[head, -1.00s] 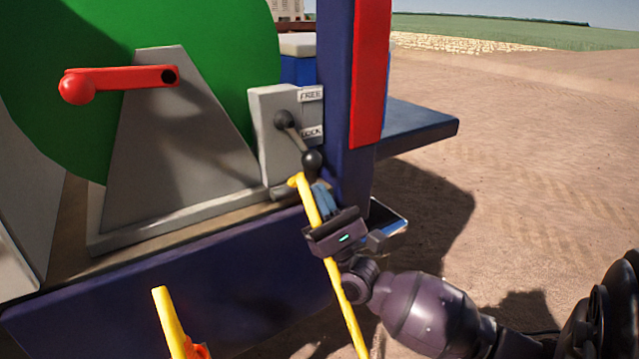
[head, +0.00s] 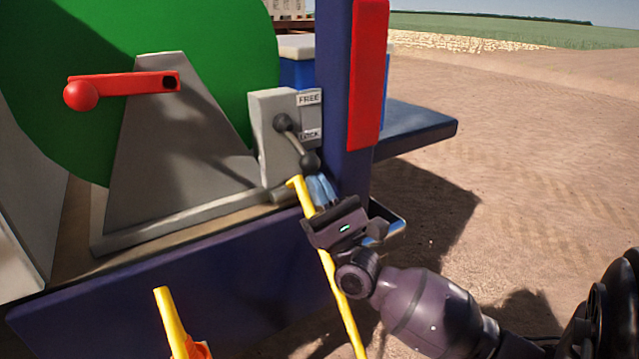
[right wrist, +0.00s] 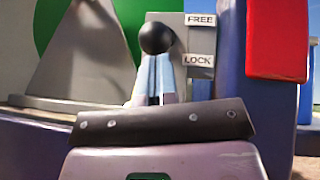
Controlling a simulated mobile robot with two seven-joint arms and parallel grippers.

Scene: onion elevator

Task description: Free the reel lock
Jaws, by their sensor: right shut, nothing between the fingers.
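The reel lock lever (head: 297,140) is a short rod with a dark ball knob (head: 309,161) on a grey lock box (head: 268,125). It slants down towards the LOCK label (head: 309,134), below the FREE label (head: 309,98). My right gripper (head: 318,190) is shut and empty, its bluish fingers just below the knob. In the right wrist view the knob (right wrist: 156,38) stands right above the fingertips (right wrist: 155,62); I cannot tell whether they touch. My left gripper is not in view.
A green reel (head: 215,40) with a red crank (head: 125,84) is left of the lock box. A dark blue post (head: 333,90) with a red panel (head: 368,75) stands close on its right. A yellow bar (head: 340,300) passes behind my right gripper. Open dirt lies right.

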